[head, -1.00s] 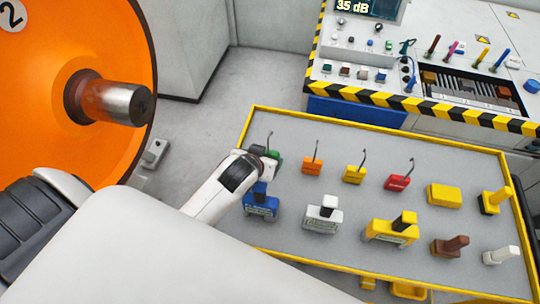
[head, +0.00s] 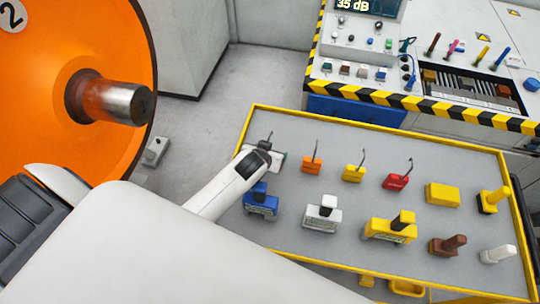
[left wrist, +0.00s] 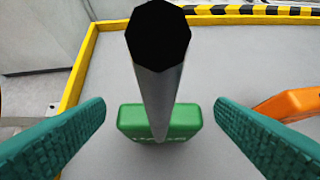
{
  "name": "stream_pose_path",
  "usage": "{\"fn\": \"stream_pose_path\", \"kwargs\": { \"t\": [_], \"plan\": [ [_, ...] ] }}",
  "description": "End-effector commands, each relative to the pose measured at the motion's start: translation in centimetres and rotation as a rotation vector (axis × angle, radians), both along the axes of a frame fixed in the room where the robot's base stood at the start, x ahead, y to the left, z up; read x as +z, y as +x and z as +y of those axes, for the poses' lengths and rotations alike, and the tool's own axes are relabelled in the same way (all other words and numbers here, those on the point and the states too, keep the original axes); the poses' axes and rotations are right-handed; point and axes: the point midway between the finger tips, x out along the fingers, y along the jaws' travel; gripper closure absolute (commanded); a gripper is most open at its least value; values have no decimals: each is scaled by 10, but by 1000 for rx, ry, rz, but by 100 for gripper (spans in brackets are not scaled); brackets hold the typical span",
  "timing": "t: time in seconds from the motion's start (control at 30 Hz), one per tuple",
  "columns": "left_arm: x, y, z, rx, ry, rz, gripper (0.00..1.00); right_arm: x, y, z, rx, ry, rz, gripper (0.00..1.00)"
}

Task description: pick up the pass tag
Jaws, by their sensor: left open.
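A green tag (left wrist: 160,120) lies on the grey tray, with a thin grey rod (left wrist: 156,85) rising from it towards the left wrist camera. Its lettering is too unclear to read. My left gripper (left wrist: 160,103) is open, with one teal finger on each side of the rod and block, apart from both. In the head view the left gripper (head: 270,157) covers the green block; only the hooked top of its rod (head: 269,136) shows. Orange (head: 311,165), yellow (head: 353,173) and red (head: 397,181) hooked tags stand to the right. My right gripper is not in view.
The yellow-rimmed tray (head: 375,136) also holds a blue block (head: 261,204), a white block (head: 322,216), a yellow block with a dark top (head: 391,228) and several other pieces. A striped console (head: 420,97) stands behind. An orange wheel (head: 85,60) is at left.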

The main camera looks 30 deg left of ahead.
Motion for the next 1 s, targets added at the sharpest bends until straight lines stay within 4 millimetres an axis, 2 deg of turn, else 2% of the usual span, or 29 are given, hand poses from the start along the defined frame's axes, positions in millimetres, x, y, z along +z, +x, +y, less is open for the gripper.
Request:
{"fn": "stream_pose_path", "kwargs": {
  "t": [0.03, 0.3, 0.37, 0.57, 0.67, 1.0],
  "plan": [
    [0, 0, 0, 0, 0, 0, 23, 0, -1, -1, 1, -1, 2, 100],
    [0, 0, 0, 0, 0, 1, 68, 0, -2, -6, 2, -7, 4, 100],
    [0, 0, 0, 0, 0, 0, 74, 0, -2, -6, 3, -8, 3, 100],
    [1, 0, 0, 0, 0, 0, 75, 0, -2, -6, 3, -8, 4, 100],
    [9, 0, 0, 1, 0, -3, 75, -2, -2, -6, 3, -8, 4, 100],
    [74, 1, 0, 0, -1, -6, 75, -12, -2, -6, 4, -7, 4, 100]
  ]
}}
